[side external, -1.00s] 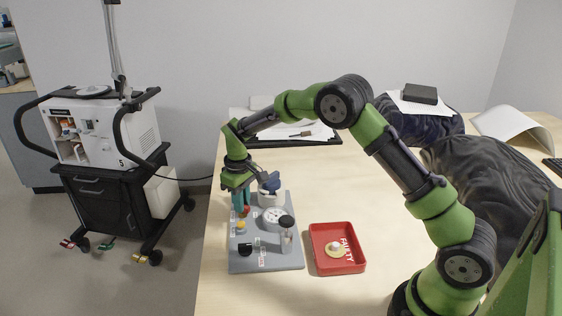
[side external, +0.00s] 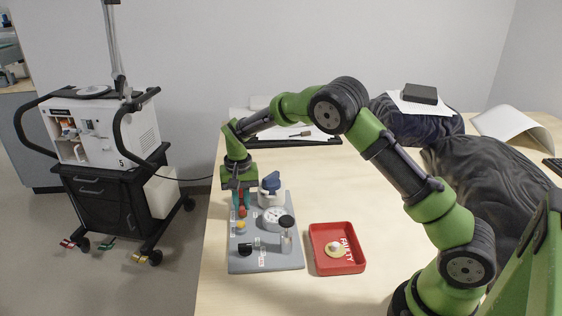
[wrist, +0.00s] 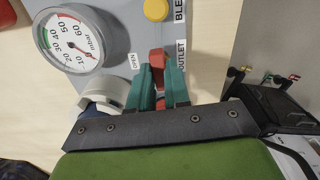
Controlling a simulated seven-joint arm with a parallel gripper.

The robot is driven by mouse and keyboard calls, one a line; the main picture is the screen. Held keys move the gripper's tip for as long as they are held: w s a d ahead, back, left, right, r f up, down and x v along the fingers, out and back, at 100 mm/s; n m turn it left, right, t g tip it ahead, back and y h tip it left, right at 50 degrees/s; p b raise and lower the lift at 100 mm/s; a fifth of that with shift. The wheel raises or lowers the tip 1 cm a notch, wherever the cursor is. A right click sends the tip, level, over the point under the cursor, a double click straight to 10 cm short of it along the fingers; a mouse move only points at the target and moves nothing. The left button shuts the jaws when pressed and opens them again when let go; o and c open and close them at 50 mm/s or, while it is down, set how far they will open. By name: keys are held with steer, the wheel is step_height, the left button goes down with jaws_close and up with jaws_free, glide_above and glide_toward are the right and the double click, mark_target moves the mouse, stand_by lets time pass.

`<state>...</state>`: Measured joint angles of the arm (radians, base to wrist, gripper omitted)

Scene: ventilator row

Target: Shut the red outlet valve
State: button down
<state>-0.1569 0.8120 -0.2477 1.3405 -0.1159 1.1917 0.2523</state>
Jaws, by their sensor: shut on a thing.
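The red outlet valve handle (wrist: 157,62) stands between my gripper's teal fingertips in the wrist view, with its top end showing beyond them. The OUTLET label (wrist: 181,55) is just right of it and the OPEN label (wrist: 133,61) is to its left. My gripper (wrist: 160,80) is shut on the handle. In the side view my gripper (side external: 241,203) points down at the back left of the grey panel (side external: 280,262), with a little red (side external: 242,211) showing at its tips. The fingers hide much of the handle, so I cannot tell its exact angle.
The panel carries a pressure gauge (wrist: 74,39), a yellow button (wrist: 156,9) and a blue-topped white fitting (side external: 270,188) close to my gripper. A black-capped clear cylinder (side external: 286,238) stands nearer the front. A red tray (side external: 337,268) lies to the right.

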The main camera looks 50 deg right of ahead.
mark_target(242, 204)
steer(key=shift+m, duration=0.5)
steer(key=c, duration=1.1)
jaws_free()
steer(key=shift+r, duration=0.15)
step_height(242, 204, up, 17)
steer(key=shift+f, duration=0.15)
